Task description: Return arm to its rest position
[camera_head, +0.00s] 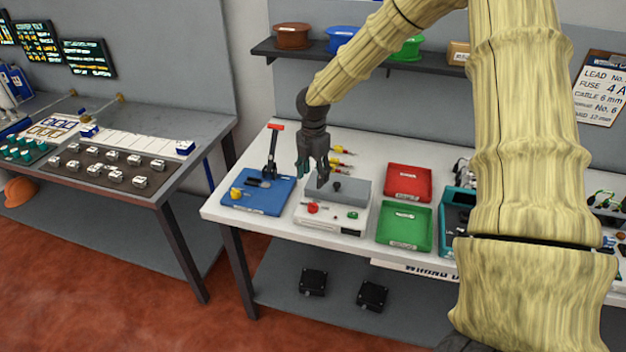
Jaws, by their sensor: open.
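My gripper (313,175) is dark grey and points down at the end of my yellowish, wood-textured arm. Its fingers are open and nothing shows between them. It hangs over the left part of the white workbench (220,203), at the back left of a grey and white box (345,215) with a red knob, a green knob and a dark knob on top. I cannot tell whether the fingertips touch the box or are apart from it. My arm reaches from the right side of the view, up and across to the left.
A blue tray (284,194) with a red-handled lever (274,142) stands left of the gripper. Red (408,196) and green (396,226) trays lie to the right. A shelf (350,61) with spools hangs behind. A second table (215,128) stands left, across a floor gap.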

